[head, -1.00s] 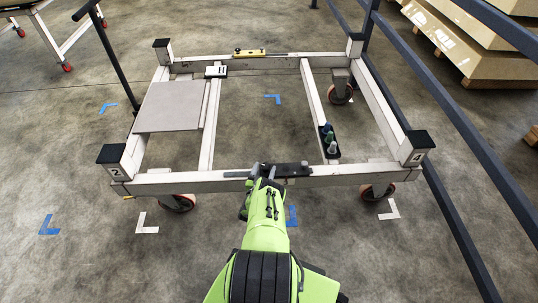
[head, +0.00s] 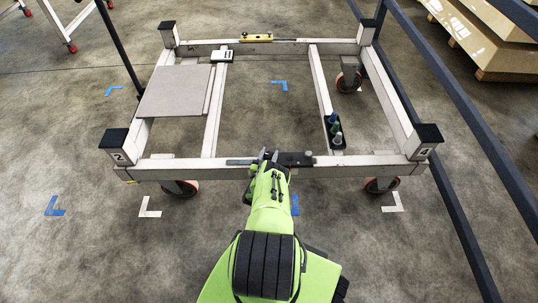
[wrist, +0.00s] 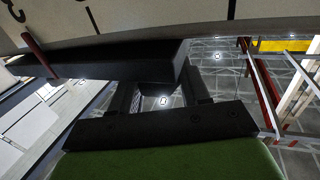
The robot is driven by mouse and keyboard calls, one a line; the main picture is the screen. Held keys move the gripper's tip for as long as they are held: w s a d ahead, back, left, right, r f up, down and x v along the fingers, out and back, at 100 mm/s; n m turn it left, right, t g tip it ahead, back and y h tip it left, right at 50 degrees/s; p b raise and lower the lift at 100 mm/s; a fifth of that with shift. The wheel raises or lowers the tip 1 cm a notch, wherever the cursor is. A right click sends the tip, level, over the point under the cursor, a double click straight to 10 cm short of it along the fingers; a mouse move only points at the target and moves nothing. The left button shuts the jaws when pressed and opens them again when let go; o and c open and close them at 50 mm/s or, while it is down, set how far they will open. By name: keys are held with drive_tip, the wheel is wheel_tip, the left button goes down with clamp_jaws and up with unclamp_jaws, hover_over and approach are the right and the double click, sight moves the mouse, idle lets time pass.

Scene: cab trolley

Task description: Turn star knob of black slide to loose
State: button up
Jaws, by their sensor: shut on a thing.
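The black slide (head: 296,158) sits on the front beam of the trolley, right of the beam's middle. My gripper (head: 267,156) is at the slide's left end, at the front beam. In the wrist view the slide shows as a long black block (wrist: 110,60) across the upper left. My gripper (wrist: 160,95) is shut there on a small dark piece just under the block, which I take to be the star knob (wrist: 157,96). The knob's shape is mostly hidden by the fingers, and the head view does not show it apart from the gripper.
The trolley frame (head: 207,174) stands on castors. A grey plate (head: 173,91) lies at its left, a black holder with small bottles (head: 335,133) at its right, and a yellow level (head: 256,39) on the back beam. Dark blue rails (head: 480,165) run along the right.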

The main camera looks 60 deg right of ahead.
drive_tip(key=shift+n+t+y, duration=0.9)
drive_tip(key=shift+n+t, duration=0.55)
drive_tip(key=shift+t, duration=0.6)
drive_tip(key=shift+n+t+y, duration=0.9)
drive_tip(key=shift+n+t, duration=0.55)
drive_tip(key=shift+t, duration=0.9)
drive_tip(key=o, duration=1)
drive_tip(key=shift+c, duration=0.2)
